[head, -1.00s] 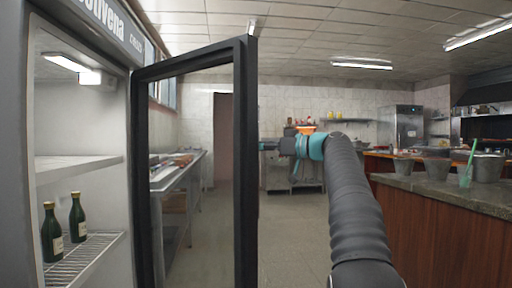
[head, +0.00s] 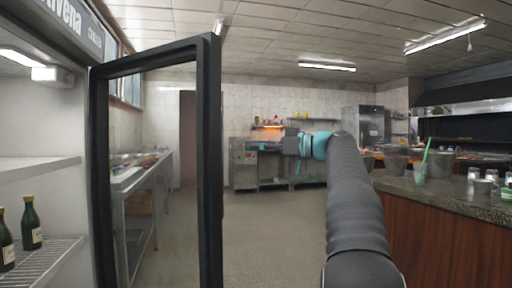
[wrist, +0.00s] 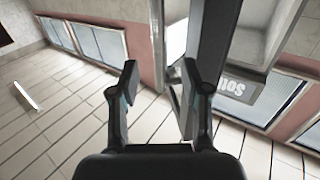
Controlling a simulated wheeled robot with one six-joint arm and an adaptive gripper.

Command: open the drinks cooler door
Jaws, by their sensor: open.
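The drinks cooler (head: 40,165) stands at the left of the head view, its lit white inside showing. Its black-framed glass door (head: 213,170) is swung wide open, out from the cooler front. Green bottles (head: 31,222) stand on a wire shelf inside. My gripper (head: 266,146) is in the middle of the head view, to the right of the door's free edge with a gap in the picture. In the wrist view my gripper (wrist: 159,82) is open with nothing between its fingers. A dark frame bar (wrist: 210,60) and the cooler's sign (wrist: 240,92) show beside the right finger.
A stone-topped counter (head: 440,190) with metal buckets (head: 395,165) and a green cup stands at the right. A steel table (head: 140,175) shows beyond the door glass. The floor (head: 270,240) between door and counter is clear.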

